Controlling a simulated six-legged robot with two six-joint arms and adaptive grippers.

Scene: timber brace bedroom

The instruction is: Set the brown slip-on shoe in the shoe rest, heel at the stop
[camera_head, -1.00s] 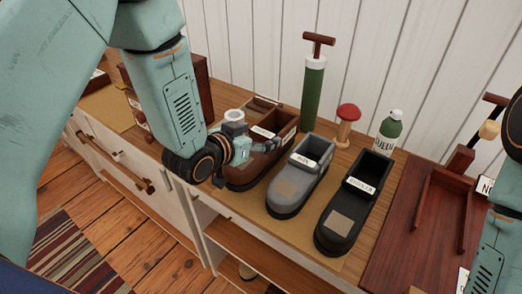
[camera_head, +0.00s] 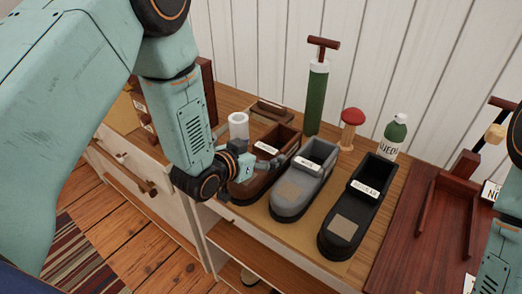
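The brown slip-on shoe (camera_head: 285,137) stands leftmost in a row of shoes on the cabinet top, with a white label on it. My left gripper (camera_head: 268,165) is at its near side, with fingers against the shoe's upper; it appears shut on it, though the arm hides part of the shoe's left side and the far finger. The shoe rest (camera_head: 425,215), a dark red wooden tray with raised rails and an upright block at the back, is empty at the right. My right arm shows at the right edge; its gripper is out of view.
A grey shoe (camera_head: 289,200) and a black shoe (camera_head: 373,178) stand between the brown shoe and the rest. Behind are a white cup (camera_head: 238,125), a green pump (camera_head: 317,97), a red-topped wooden knob (camera_head: 350,128) and a green bottle (camera_head: 395,133).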

